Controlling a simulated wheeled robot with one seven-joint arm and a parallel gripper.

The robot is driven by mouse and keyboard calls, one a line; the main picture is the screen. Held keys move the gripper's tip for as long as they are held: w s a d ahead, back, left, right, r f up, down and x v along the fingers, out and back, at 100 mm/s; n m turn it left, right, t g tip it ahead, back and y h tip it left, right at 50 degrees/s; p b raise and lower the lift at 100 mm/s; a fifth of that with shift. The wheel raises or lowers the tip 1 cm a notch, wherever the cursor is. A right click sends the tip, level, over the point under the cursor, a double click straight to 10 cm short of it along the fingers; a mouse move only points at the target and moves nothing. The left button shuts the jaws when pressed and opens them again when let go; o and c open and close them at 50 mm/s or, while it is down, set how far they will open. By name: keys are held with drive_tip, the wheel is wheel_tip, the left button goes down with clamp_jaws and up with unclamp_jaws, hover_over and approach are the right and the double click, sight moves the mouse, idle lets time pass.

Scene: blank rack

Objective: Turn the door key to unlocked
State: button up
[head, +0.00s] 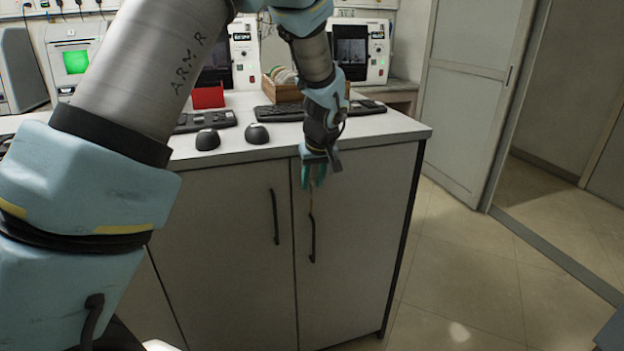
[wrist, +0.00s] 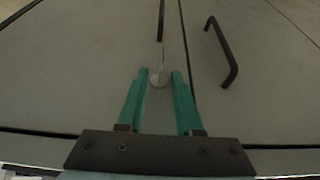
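The cabinet's right door (head: 355,270) is shut, with a black bar handle (head: 312,238). A small brass-coloured piece (head: 311,199), perhaps the key, shows just above that handle; its turn angle is too small to tell. My gripper (head: 314,182) is in front of the upper part of this door, pointing down at it. In the wrist view, my gripper (wrist: 160,77) has its two teal fingers apart. A round pale lock face (wrist: 158,80) shows between the fingertips. No key shape is clear there, and I cannot tell whether the fingers touch anything.
The left door (head: 215,270) has its own black handle (head: 274,217). The floor (head: 460,270) to the right is clear.

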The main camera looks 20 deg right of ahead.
drive_tip(key=shift+w+f, duration=0.15)
drive_tip(key=shift+f, duration=0.25)
clamp_jaws()
idle(1.2)
